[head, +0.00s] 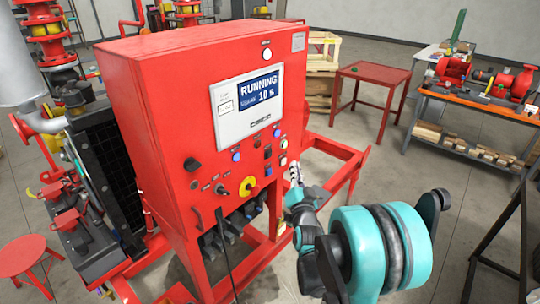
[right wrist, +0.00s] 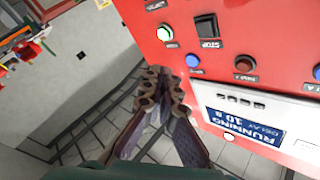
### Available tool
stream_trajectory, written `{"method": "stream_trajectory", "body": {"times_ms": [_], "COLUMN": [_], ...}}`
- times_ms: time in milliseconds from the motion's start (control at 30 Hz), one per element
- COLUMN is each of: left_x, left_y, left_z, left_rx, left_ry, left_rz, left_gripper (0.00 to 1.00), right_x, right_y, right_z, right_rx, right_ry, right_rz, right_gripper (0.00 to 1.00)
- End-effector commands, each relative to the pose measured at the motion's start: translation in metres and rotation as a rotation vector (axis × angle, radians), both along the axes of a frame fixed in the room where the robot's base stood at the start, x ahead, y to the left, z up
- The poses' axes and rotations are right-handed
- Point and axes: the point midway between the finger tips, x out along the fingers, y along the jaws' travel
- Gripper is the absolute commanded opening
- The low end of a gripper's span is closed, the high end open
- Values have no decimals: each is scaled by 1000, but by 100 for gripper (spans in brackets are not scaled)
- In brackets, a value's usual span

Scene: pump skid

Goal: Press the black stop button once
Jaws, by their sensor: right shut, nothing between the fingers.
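The black stop button is a square rocker (right wrist: 207,28) marked STOP on the red cabinet face in the right wrist view. In the head view it shows as a small dark square (head: 268,152) right of and below the screen. My right gripper (head: 295,172) is shut and empty, just right of the button group near the cabinet's right edge. Its fingertips also show in the right wrist view (right wrist: 161,78), left of and below the stop button and apart from it. My left gripper is not in view.
The red cabinet (head: 150,80) has a screen (head: 262,92) reading RUNNING, 10 s. Next to the stop button are a pale green-white button (right wrist: 165,32), a blue button (right wrist: 193,60) and a red button (right wrist: 244,64). A red table (head: 373,73) stands behind on open floor.

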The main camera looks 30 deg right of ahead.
Motion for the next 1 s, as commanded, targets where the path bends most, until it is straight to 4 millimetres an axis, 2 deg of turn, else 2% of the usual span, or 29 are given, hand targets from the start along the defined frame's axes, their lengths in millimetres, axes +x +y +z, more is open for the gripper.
{"method": "stream_trajectory", "body": {"times_ms": [333,500,700,1000], "left_x": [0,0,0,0], "left_y": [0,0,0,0], "left_z": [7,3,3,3], "left_rx": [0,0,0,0], "left_ry": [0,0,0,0], "left_rz": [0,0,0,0], "left_gripper": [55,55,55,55], "right_x": [43,59,67,68], "right_y": [18,25,28,28], "right_z": [0,-1,-1,-1], "right_rx": [3,0,0,0], "right_ry": [2,2,3,3], "right_rz": [2,1,-1,-1], "right_gripper": [0,0,0,0]}}
